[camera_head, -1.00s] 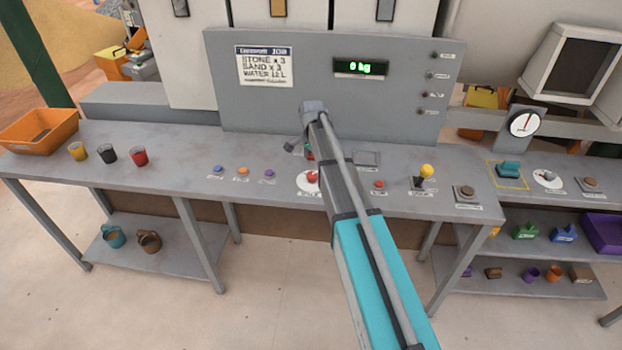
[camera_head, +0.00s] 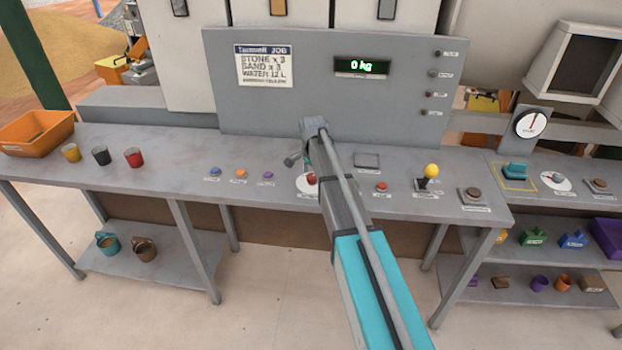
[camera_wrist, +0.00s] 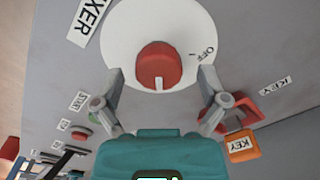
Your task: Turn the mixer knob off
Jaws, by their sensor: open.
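The red mixer knob (camera_wrist: 158,65) sits on a round white dial (camera_wrist: 125,40) in the wrist view. A white mark on the knob points down in the picture, and the OFF label (camera_wrist: 209,52) is at the dial's right edge. Part of a MIXER label (camera_wrist: 90,17) shows at upper left. My gripper (camera_wrist: 163,80) is open, its fingers apart on either side below the knob, with nothing between them. In the head view the knob (camera_head: 311,180) and dial (camera_head: 304,186) are partly hidden by my arm.
An orange KEY tag (camera_wrist: 242,145) with a red piece is right of my gripper in the wrist view. Coloured buttons (camera_head: 241,173) lie left of the dial; a red button (camera_head: 381,186) and yellow-ball lever (camera_head: 431,171) lie right. A grey panel (camera_head: 290,110) stands behind.

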